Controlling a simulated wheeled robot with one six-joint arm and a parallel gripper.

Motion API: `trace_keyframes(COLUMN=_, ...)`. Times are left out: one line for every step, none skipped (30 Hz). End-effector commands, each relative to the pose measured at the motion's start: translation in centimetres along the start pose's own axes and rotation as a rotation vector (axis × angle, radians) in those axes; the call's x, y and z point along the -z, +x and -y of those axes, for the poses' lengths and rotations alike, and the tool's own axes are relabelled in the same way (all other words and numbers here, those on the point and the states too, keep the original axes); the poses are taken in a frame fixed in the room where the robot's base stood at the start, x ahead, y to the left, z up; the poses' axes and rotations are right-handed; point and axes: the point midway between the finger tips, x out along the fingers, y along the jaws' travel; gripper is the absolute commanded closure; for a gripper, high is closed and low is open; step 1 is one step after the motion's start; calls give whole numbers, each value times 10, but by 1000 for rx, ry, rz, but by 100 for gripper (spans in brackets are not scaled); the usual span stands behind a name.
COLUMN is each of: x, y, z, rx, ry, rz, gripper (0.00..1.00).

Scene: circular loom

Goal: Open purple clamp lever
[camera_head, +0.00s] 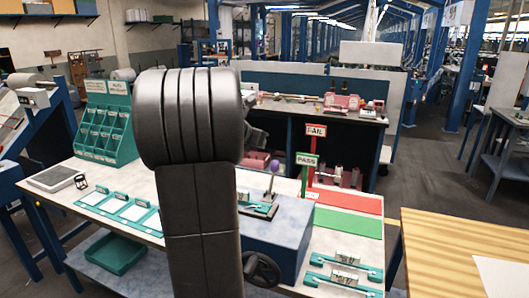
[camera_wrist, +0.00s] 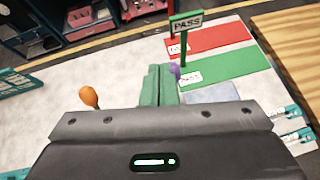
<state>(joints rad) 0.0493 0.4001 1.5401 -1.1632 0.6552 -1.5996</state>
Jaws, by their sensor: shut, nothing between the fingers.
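The purple clamp lever (camera_head: 274,166) stands up from a small clamp fixture (camera_head: 262,209) on top of a blue-grey box (camera_head: 275,236) on the workbench. In the wrist view only a bit of the purple lever (camera_wrist: 175,72) shows, just right of and behind my fingertips. My gripper (camera_wrist: 159,70) is shut, its two greenish fingers side by side with nothing between them. Whether the fingers touch the lever cannot be told. In the head view my arm hides the gripper.
An orange knob (camera_wrist: 89,96) stands left of my fingers. A PASS sign (camera_wrist: 187,22) on a green post rises close behind the fingers, beside green (camera_head: 348,222) and red mats (camera_head: 346,202). A teal bin rack (camera_head: 105,130) stands at left. A black handwheel (camera_head: 262,269) sticks out from the box's front.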

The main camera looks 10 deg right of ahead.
Motion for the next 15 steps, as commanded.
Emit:
trace_keyframes(x=-8, y=-9, z=-2, rx=-3, ry=2, rz=3, gripper=100)
trace_keyframes(x=-12, y=-12, z=-2, rx=-3, ry=3, rz=3, gripper=100)
trace_keyframes(x=-15, y=-16, z=-3, rx=-3, ry=2, rz=3, gripper=100)
trace_keyframes(x=-18, y=-18, z=-4, rx=-2, ry=3, rz=3, gripper=100)
trace_keyframes(x=-19, y=-20, z=-4, rx=-2, ry=1, rz=3, gripper=100)
trace_keyframes(x=-21, y=-23, z=-4, rx=-1, ry=1, rz=2, gripper=100)
trace_keyframes(x=-23, y=-24, z=-5, rx=-2, ry=1, rz=1, gripper=100)
trace_keyframes(x=-24, y=-25, z=-5, rx=-2, ry=1, rz=1, gripper=100)
trace_keyframes(x=-25, y=-26, z=-5, rx=-2, ry=0, rz=1, gripper=100)
trace_keyframes(x=-25, y=-27, z=-5, rx=-2, ry=0, rz=1, gripper=100)
trace_keyframes(x=-26, y=-27, z=-5, rx=-2, ry=0, rz=1, gripper=100)
trace_keyframes(x=-26, y=-27, z=-5, rx=-1, ry=0, rz=1, gripper=100)
trace_keyframes(x=-26, y=-28, z=-5, rx=-1, ry=0, rz=1, gripper=100)
trace_keyframes(x=-26, y=-27, z=-5, rx=-1, ry=0, rz=1, gripper=100)
trace_keyframes(x=-26, y=-27, z=-5, rx=-1, ry=0, rz=1, gripper=100)
